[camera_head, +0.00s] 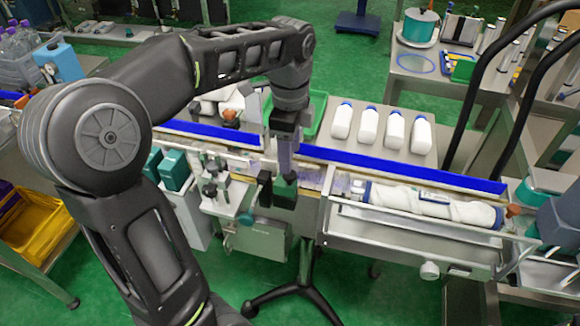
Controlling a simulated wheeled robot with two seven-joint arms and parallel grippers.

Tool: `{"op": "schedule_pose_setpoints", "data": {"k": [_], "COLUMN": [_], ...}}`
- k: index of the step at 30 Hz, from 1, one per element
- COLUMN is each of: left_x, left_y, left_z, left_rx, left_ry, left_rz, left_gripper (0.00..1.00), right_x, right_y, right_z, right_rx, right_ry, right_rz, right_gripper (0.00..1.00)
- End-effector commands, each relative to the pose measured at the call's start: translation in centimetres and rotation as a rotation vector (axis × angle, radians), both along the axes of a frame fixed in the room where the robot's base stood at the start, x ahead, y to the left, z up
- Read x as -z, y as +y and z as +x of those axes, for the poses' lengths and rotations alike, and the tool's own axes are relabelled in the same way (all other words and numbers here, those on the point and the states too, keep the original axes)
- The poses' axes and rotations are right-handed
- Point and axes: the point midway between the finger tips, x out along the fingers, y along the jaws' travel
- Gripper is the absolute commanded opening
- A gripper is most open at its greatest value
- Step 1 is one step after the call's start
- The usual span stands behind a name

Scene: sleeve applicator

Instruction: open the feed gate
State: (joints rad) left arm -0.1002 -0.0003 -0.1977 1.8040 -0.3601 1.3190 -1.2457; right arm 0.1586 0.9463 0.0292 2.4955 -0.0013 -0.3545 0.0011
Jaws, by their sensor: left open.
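My left arm comes in from the left, arches over the machine and points down. My left gripper (276,190) is open at the conveyor's front edge, near the middle of the picture. Small black and dark green parts lie close around its tips, and I cannot tell whether they touch. The feed gate is not clearly distinguishable; the gripper and wrist cover that part of the line. The conveyor (400,172) has a blue guard strip along its back side.
White bottles with blue caps (367,126) stand on a steel table behind the conveyor. A clear-fronted housing (430,205) with a white roll is at the right. A grey box (262,240) hangs below the gripper. A yellow crate (35,225) is at the left.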

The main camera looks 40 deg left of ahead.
Motion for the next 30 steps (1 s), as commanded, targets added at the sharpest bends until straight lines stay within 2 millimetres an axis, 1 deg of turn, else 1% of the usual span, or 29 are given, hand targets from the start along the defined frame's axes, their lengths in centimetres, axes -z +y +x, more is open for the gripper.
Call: {"op": "schedule_pose_setpoints", "data": {"k": [1, 3, 9, 13, 20, 23, 30], "left_x": [0.9, 2.0, 4.7, 5.4, 5.5, 5.5, 5.5], "left_y": [0.0, 0.0, 0.0, 0.0, 0.0, 0.0, 0.0], "left_z": [-0.1, -0.1, -0.1, 0.0, 0.0, 0.0, 0.0], "left_rx": [0.0, -0.001, -0.001, -0.001, -0.001, -0.001, -0.001], "left_ry": [0.005, 0.004, 0.003, 0.001, 0.0, 0.0, 0.0], "left_rz": [0.0, 0.001, 0.0, 0.0, 0.0, 0.0, 0.0], "left_gripper": [0.52, 0.52, 0.52, 0.52, 0.52, 0.45, 0.26], "right_x": [0.0, -0.1, -0.2, -0.2, -0.2, -0.2, -0.2], "right_y": [0.0, 0.0, 0.0, 0.0, 0.0, 0.0, 0.0], "right_z": [0.0, 0.0, 0.0, 0.0, 0.0, 0.0, 0.0], "right_rx": [0.0, 0.0, 0.0, 0.0, 0.0, 0.0, 0.0], "right_ry": [0.0, 0.0, 0.0, 0.0, 0.0, 0.0, 0.0], "right_rz": [0.0, 0.0, 0.0, 0.0, 0.0, 0.0, 0.0], "right_gripper": [0.36, 0.36, 0.36, 0.36, 0.36, 0.36, 0.36]}}
